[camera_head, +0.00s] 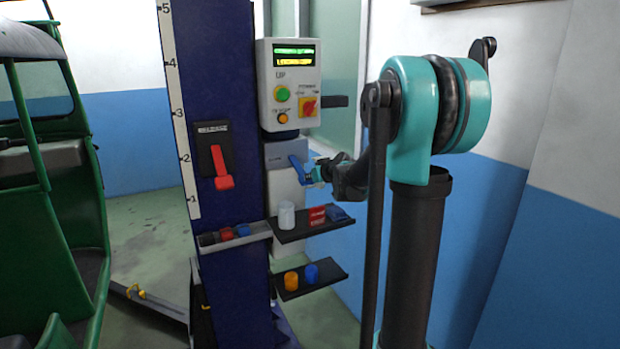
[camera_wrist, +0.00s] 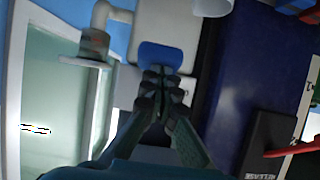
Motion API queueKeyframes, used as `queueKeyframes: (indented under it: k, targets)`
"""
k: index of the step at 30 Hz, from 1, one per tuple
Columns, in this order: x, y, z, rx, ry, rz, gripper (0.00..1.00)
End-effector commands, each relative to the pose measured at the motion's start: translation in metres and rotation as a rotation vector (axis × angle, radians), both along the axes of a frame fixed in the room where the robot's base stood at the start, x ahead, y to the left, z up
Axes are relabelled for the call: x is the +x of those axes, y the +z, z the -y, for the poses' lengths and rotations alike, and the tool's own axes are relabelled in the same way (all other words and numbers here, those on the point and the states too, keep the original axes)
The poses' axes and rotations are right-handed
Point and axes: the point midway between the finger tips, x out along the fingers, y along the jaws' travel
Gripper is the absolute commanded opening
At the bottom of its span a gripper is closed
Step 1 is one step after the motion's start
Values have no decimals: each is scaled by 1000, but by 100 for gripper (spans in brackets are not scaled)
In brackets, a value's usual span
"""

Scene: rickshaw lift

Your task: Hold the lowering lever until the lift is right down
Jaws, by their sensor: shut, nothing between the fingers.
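A blue lever (camera_head: 298,165) sits on a grey unit (camera_head: 284,192) on the column's right side; its label is too small to read. My gripper (camera_head: 313,173) is at the lever's right side, fingers pointing at it. In the wrist view, my gripper (camera_wrist: 162,76) is shut and empty, with its tips over the lower edge of the blue lever head (camera_wrist: 160,55). Whether they touch it I cannot tell. A red release lever (camera_head: 223,172) on a black plate is on the column's front, apart from my gripper; it also shows in the wrist view (camera_wrist: 290,150).
A control box (camera_head: 290,85) with lit green and yellow displays hangs above the grey unit. Shelves (camera_head: 310,228) with a white cup and small parts stick out below my gripper. The dark blue column (camera_head: 235,110) bears a scale. A green rickshaw (camera_head: 85,180) stands left.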

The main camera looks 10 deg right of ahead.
Motion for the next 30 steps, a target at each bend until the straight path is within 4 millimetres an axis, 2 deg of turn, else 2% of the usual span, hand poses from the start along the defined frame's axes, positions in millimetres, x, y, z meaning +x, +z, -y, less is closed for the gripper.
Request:
queueKeyframes:
  k: [8,20,30]
  targets:
    - [0,1,0,0,0,0,0]
    - [0,15,0,0,0,0,0]
    - [0,17,0,0,0,0,0]
